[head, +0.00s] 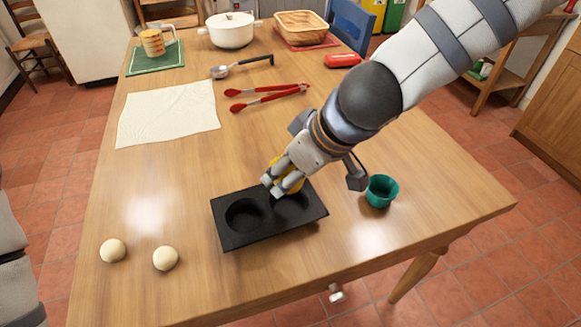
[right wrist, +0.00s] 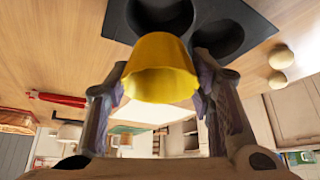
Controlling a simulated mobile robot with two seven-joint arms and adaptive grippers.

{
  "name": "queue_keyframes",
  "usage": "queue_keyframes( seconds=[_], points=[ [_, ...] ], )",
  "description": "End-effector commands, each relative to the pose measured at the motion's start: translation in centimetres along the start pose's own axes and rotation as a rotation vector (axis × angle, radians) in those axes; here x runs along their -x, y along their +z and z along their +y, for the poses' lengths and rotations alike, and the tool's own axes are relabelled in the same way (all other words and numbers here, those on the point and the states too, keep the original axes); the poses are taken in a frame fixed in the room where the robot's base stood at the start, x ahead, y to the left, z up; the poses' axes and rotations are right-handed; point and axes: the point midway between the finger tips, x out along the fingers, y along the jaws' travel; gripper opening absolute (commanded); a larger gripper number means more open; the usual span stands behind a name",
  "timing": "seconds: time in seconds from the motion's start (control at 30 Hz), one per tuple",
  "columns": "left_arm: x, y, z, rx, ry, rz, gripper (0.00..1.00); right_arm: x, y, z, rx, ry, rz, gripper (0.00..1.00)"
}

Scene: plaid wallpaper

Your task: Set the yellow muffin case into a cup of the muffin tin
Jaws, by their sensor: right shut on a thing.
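The black muffin tin (head: 232,240) lies on the table near its front edge, with two round cups in view. My right gripper (head: 283,184) is shut on the yellow muffin case (head: 273,163), just above the back edge of the tin by its right cup. In the head view the fingers hide most of the case. In the right wrist view the yellow case (right wrist: 160,68) sits between both fingers, with the tin (right wrist: 262,30) and its cups just beyond it. Part of my left arm shows at the left edge of the head view; its gripper is out of view.
A green muffin case (head: 381,191) stands right of the tin. Two dough balls (head: 113,250) lie front left. Red tongs (head: 268,95), a ladle (head: 242,66), a white cloth (head: 168,113), a pot (head: 231,30) and a measuring jug (head: 153,43) are further back.

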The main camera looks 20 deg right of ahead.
Motion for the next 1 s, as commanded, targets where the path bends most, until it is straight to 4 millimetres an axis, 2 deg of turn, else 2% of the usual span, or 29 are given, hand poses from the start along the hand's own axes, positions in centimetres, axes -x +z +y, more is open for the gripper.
queue_keyframes(
  seconds=[0.03,0.4,0.77,0.87,0.97,1.0],
  points=[
    [-0.5,0.4,0.0,0.0,-0.001,-0.017,0.4,-1.0,0.7,-0.1,-0.004,-0.008,-0.013,0.31],
    [-1.6,1.4,-0.1,0.0,-0.002,-0.06,0.4,-4.4,2.7,-0.1,-0.007,-0.008,-0.014,0.31],
    [-2.1,1.8,-0.1,0.001,-0.003,-0.075,0.4,-5.8,3.7,0.1,-0.008,-0.002,-0.018,0.33],
    [-2.1,1.8,-0.1,0.001,-0.003,-0.076,0.4,-5.9,3.9,0.2,-0.008,-0.001,-0.022,0.27],
    [-2.1,1.8,-0.1,0.001,-0.003,-0.077,0.4,-6.0,4.0,0.2,-0.008,-0.001,-0.024,0.27],
    [-2.2,1.8,-0.1,0.001,-0.003,-0.078,0.4,-6.0,4.0,0.1,-0.008,-0.001,-0.024,0.6]
  ],
)
